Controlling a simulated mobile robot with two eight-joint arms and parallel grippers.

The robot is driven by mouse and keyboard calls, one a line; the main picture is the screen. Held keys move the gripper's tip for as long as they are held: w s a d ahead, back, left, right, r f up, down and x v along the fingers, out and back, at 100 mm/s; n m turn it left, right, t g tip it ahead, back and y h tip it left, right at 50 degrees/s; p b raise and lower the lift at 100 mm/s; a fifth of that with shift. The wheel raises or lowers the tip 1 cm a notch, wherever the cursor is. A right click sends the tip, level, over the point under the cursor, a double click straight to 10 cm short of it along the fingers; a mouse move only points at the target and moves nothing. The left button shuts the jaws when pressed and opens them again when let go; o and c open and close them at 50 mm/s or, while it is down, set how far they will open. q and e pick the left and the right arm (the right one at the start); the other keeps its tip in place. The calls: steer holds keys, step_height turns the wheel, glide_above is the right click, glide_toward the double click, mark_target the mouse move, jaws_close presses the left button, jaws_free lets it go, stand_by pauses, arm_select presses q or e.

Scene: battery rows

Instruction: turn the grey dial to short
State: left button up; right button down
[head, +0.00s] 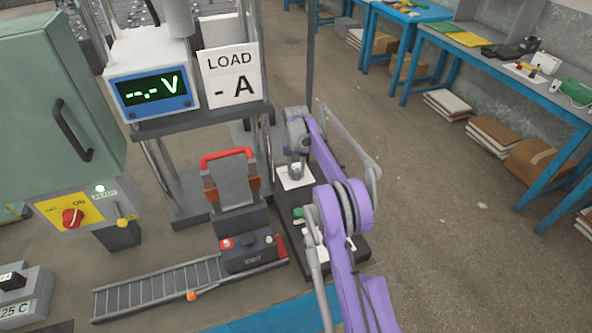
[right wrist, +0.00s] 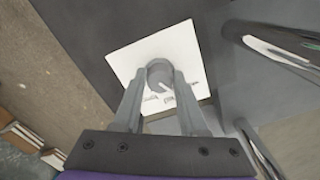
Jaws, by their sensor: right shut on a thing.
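The grey dial (right wrist: 158,68) sits on a white plate (right wrist: 126,52) fixed to a dark surface. My right gripper (right wrist: 162,84) is shut on the dial, with one finger on each side of it. A light mark shows on the dial's lower side. Small print stands below it on the plate, too blurred to read. In the head view my right gripper (head: 296,166) reaches down over the white plate (head: 286,185), and it mostly hides the dial there. My left gripper is not in view.
A meter (head: 153,92) reads "--.- V", next to a sign (head: 232,76) reading "LOAD - A". A red-handled switch (head: 230,180) stands left of my right arm. A green cabinet (head: 50,110) is at far left. Blue tables (head: 500,75) line the right; floor between is clear.

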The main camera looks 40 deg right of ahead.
mark_target(296, 171)
steer(key=shift+n, duration=1.6)
steer(key=shift+c, duration=2.2)
jaws_free()
step_height(296, 171, up, 11)
steer(key=shift+p, duration=0.45)
steer(key=shift+f, duration=0.1)
